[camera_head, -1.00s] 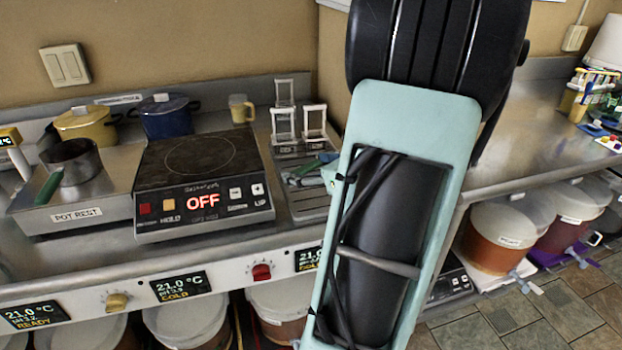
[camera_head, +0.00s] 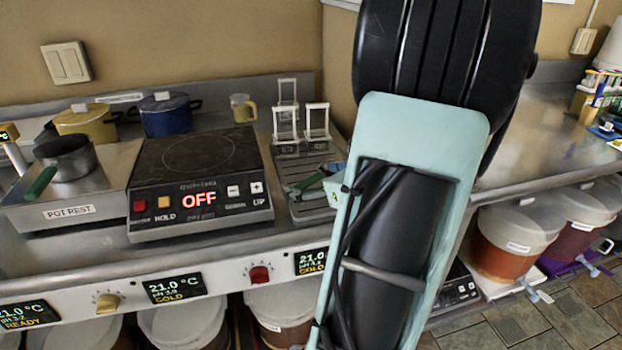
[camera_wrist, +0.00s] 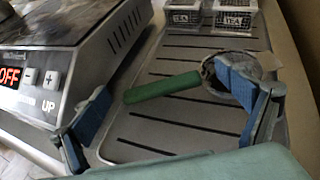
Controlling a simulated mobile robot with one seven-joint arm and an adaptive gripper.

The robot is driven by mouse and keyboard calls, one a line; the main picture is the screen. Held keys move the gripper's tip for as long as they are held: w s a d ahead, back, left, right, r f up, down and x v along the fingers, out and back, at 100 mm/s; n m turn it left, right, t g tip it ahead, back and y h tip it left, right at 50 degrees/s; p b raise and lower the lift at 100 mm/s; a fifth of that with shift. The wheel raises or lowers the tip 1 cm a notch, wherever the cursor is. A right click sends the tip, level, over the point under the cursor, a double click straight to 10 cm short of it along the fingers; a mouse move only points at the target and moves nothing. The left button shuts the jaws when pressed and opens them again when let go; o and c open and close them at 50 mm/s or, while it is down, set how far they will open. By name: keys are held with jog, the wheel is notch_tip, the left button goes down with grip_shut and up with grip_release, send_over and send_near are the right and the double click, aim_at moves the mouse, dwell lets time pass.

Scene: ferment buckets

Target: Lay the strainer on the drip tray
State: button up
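The strainer has a green handle (camera_wrist: 163,88) and a round bowl (camera_wrist: 222,92). In the wrist view it appears to lie on the grey slotted drip tray (camera_wrist: 170,135), handle pointing left. My gripper (camera_wrist: 165,78) is open, with its blue-padded fingers spread wide. The handle shows between the fingers, clear of the left one. The right finger overlaps part of the bowl; I cannot tell whether they touch.
The hot plate (camera_head: 198,185) reading OFF stands left of the tray. A saucepan (camera_head: 66,158) sits on the pot rest (camera_head: 75,211). Small framed holders (camera_head: 285,125) stand at the tray's back. Yellow (camera_head: 84,120) and blue (camera_head: 166,114) pots are behind.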

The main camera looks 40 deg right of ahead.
jog(key=shift+r, duration=0.1)
jog(key=shift+s+r+p, duration=0.1)
jog(key=shift+r+p, duration=0.1)
jog(key=shift+p, duration=0.1)
jog(key=p+v, duration=0.1)
jog(key=v, duration=1)
jog(key=shift+s+r+p, duration=0.1)
jog(key=shift+s+p, duration=0.25)
jog(key=shift+p, duration=0.05)
jog(key=shift+a, duration=0.1)
